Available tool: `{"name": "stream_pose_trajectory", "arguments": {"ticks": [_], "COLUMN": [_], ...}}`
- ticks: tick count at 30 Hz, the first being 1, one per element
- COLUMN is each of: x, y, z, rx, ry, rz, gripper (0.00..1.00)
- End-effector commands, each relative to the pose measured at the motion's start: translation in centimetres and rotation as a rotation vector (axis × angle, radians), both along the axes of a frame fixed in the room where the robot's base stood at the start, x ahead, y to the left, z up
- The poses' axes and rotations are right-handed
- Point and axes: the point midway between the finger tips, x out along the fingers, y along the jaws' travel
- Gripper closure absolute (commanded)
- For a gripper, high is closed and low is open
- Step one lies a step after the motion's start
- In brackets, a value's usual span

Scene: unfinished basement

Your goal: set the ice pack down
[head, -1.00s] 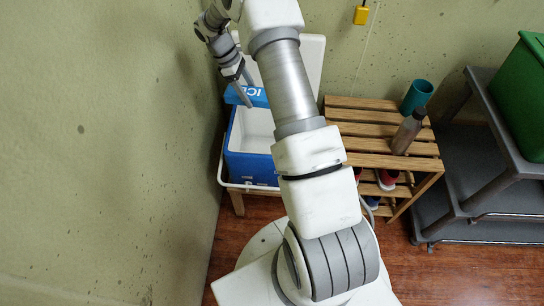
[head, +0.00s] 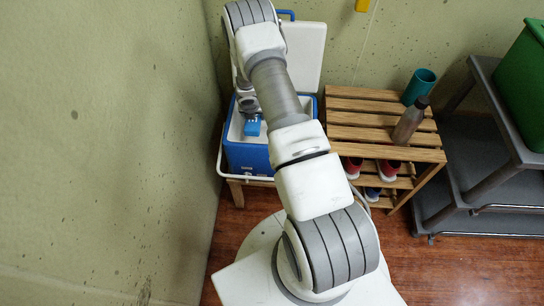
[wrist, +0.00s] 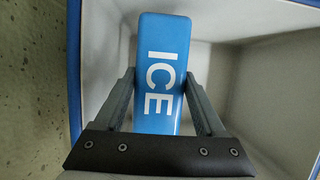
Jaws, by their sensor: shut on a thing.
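The blue ice pack (wrist: 162,65), lettered ICE in white, is between the two fingers of my gripper (wrist: 160,100) in the wrist view. My gripper is shut on it. The white interior of the blue cooler (wrist: 245,75) surrounds it in that view. In the head view, a small blue part of the ice pack (head: 252,127) shows within the opening of the cooler (head: 248,158). My arm hides most of the gripper and part of the cooler there. I cannot tell whether the ice pack touches the cooler floor.
The cooler's white lid (head: 305,55) stands open against the wall. A slatted wooden rack (head: 375,120) to the right holds a teal cup (head: 419,86), a metal bottle (head: 410,122) and shoes below. A grey cart (head: 490,160) with a green bin (head: 530,80) stands farther right.

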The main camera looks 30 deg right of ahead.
Motion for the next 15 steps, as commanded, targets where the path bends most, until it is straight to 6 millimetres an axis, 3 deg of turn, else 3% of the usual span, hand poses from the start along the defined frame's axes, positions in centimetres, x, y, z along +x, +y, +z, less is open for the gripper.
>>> {"name": "stream_pose_trajectory", "arguments": {"ticks": [1, 3, 11, 15], "x": [0.1, 0.1, 0.1, 0.1], "y": [0.0, 0.0, -0.1, -0.1], "z": [-2.3, -3.7, -6.2, -8.4], "rx": [-0.001, -0.002, -0.002, -0.002], "ry": [-0.001, -0.001, -0.002, -0.001], "rz": [0.001, 0.0, -0.002, -0.002], "gripper": [1.0, 1.0, 1.0, 1.0]}}
